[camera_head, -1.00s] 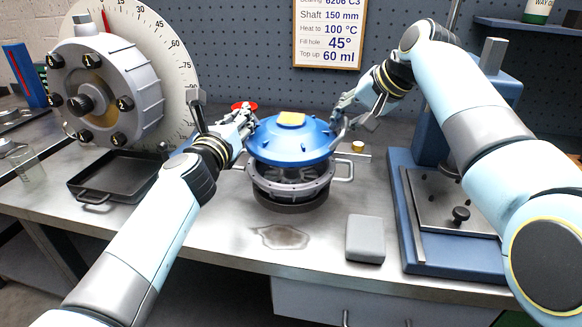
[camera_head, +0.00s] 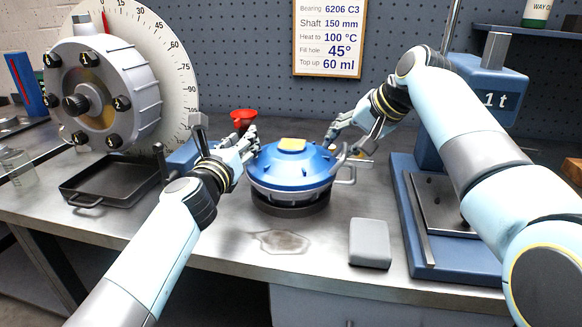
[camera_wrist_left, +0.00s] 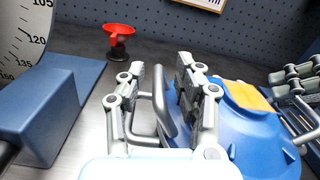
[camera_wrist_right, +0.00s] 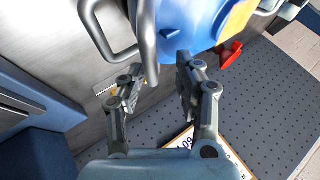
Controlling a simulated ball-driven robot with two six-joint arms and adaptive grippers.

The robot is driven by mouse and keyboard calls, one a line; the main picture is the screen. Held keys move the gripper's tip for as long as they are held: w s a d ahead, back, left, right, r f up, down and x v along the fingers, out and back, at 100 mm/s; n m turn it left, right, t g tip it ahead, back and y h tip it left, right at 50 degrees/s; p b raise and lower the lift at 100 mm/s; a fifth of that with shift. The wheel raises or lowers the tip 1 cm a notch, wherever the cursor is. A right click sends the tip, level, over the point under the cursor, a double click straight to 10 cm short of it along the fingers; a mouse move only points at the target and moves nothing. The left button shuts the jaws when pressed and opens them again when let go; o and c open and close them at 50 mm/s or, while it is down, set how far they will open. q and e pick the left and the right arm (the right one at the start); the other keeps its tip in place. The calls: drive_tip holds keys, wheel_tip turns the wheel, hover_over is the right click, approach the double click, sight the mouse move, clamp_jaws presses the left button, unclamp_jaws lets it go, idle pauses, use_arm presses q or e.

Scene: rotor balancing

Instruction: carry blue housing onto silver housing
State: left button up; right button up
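The blue housing (camera_head: 290,168), a domed cover with a yellow patch on top, sits level on the silver housing (camera_head: 291,193). Only the silver housing's lower rim and side handle show; the rest is hidden beneath the blue. My left gripper (camera_head: 250,145) is open at the blue housing's left side; in the left wrist view a bar handle (camera_wrist_left: 164,108) stands between its spread fingers. My right gripper (camera_head: 333,142) is open at the far right side; in the right wrist view a handle bar (camera_wrist_right: 145,50) of the blue housing reaches between its parted fingers.
A dark round base (camera_head: 290,210) supports the housings. A grey block (camera_head: 369,243) lies to the front right, and a blue press (camera_head: 455,262) stands at right. A red funnel (camera_head: 243,116) is behind, a black tray (camera_head: 108,180) at left.

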drive_tip(key=shift+d+f, duration=0.1)
use_arm(q)
drive_tip(key=shift+s+a+f, duration=0.1)
drive_tip(key=shift+s+a, duration=0.05)
drive_tip(key=shift+s, duration=0.4)
use_arm(e)
drive_tip(key=shift+d, duration=0.1)
use_arm(q)
drive_tip(key=s+a, duration=0.1)
drive_tip(key=s, duration=0.9)
drive_tip(key=shift+s+a+f, duration=0.15)
drive_tip(key=shift+s+a, duration=0.2)
use_arm(e)
drive_tip(key=v, duration=1.2)
